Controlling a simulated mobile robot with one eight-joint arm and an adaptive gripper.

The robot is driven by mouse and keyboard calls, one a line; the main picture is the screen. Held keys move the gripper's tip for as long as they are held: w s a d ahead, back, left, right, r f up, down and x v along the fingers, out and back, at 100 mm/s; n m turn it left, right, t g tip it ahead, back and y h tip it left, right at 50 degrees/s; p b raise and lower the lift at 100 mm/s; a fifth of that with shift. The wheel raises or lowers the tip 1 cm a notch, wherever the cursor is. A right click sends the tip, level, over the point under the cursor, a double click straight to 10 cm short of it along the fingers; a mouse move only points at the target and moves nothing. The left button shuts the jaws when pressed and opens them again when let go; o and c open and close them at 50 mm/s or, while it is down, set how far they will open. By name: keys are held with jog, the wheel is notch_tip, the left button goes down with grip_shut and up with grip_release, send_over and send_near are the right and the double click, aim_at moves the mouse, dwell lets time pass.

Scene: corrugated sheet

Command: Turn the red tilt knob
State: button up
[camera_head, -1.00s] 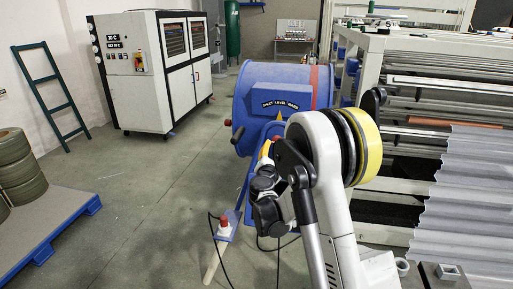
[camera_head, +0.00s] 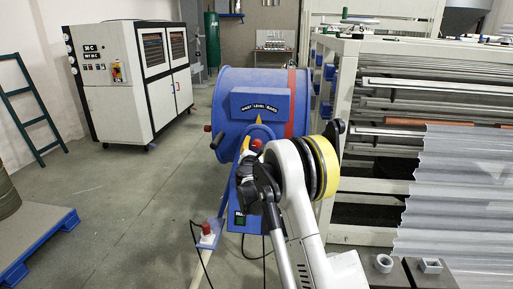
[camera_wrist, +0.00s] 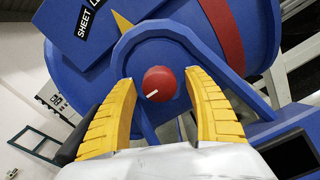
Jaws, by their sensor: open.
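The red tilt knob (camera_wrist: 160,83) is a round red disc with a short, slanted white mark. It sits on a rounded blue bracket (camera_wrist: 128,55) on the front of the blue drum (camera_wrist: 80,72), below a yellow pointer. In the wrist view my gripper (camera_wrist: 160,79) is open, with one yellow finger at each side of the knob and gaps showing between. I cannot tell how deep the fingertips reach beside it. In the head view the drum (camera_head: 228,112) stands in the middle, and my arm largely hides the gripper and the knob area.
A red button (camera_head: 207,229) sits on a small blue stand left of my arm, with cables beside it. A white roller frame (camera_head: 345,110) and corrugated sheet (camera_head: 455,190) stand at right. A white cabinet (camera_head: 130,85) stands at back left. The floor at left centre is clear.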

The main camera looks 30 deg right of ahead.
jog(key=c, duration=1.2)
jog(key=m, duration=0.4)
jog(key=shift+r+m, duration=0.1)
jog(key=shift+m, duration=0.3)
jog(key=m, duration=0.4)
jog(key=shift+a+m, duration=0.1)
jog(key=shift+m, duration=0.2)
jog(key=m, duration=0.4)
jog(key=shift+r+p, duration=0.1)
jog(key=shift+p, duration=0.2)
jog(key=shift+m, duration=2.2)
